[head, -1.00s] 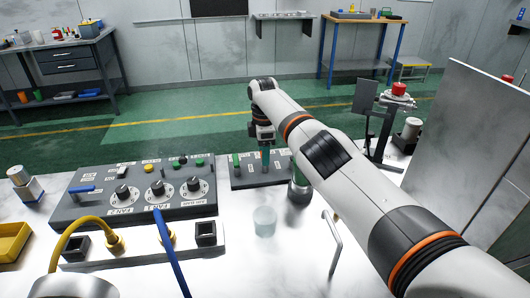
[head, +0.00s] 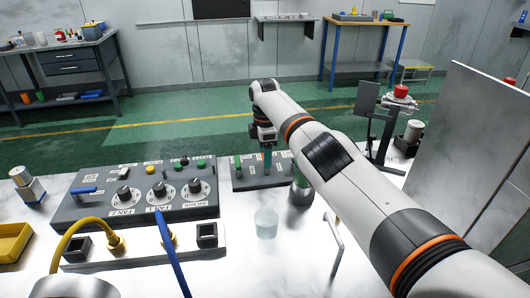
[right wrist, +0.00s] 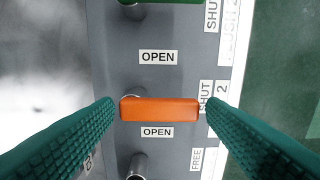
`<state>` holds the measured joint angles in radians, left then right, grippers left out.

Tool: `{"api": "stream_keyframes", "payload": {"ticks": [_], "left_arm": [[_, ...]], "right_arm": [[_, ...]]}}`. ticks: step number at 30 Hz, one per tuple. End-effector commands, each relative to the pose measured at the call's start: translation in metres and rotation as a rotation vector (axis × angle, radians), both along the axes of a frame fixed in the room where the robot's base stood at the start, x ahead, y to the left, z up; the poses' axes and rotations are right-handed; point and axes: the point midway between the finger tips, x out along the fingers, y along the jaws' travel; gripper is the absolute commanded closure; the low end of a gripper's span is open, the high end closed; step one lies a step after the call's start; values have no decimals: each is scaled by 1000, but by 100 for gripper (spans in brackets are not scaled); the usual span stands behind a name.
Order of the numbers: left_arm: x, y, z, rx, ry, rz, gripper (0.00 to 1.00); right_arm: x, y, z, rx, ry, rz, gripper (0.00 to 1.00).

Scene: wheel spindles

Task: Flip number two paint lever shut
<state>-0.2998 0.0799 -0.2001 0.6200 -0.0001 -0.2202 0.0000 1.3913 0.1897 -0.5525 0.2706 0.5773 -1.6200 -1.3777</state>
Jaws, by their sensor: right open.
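The lever marked 2 has an orange handle (right wrist: 160,109), seen close up in the right wrist view. The handle lies across the picture, its right end beside the SHUT label (right wrist: 205,96). OPEN labels show above and below it. My right gripper (right wrist: 160,106) is open, with one teal finger by each end of the handle; I cannot tell whether they touch it. In the head view my right gripper (head: 267,160) points down over the small lever panel (head: 243,184) and hides the orange handle. My left gripper is not in view.
A green lever (head: 238,170) stands at the panel's left end. The fan control box (head: 100,212) stands to the left. A clear cup (head: 266,222) and a bent metal handle (head: 334,240) are in front. A tall grey plate (head: 475,150) stands at the right.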

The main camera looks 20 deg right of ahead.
Motion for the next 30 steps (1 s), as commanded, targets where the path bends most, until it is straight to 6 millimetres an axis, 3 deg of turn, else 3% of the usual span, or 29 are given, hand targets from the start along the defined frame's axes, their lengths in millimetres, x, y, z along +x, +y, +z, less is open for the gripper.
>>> {"api": "stream_keyframes", "payload": {"ticks": [5,18,30], "left_arm": [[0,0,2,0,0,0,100],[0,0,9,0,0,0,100],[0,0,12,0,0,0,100]], "right_arm": [[1,0,21,0,-4,1,35],[0,1,109,1,-2,1,35],[0,0,120,0,-2,1,35]]}}
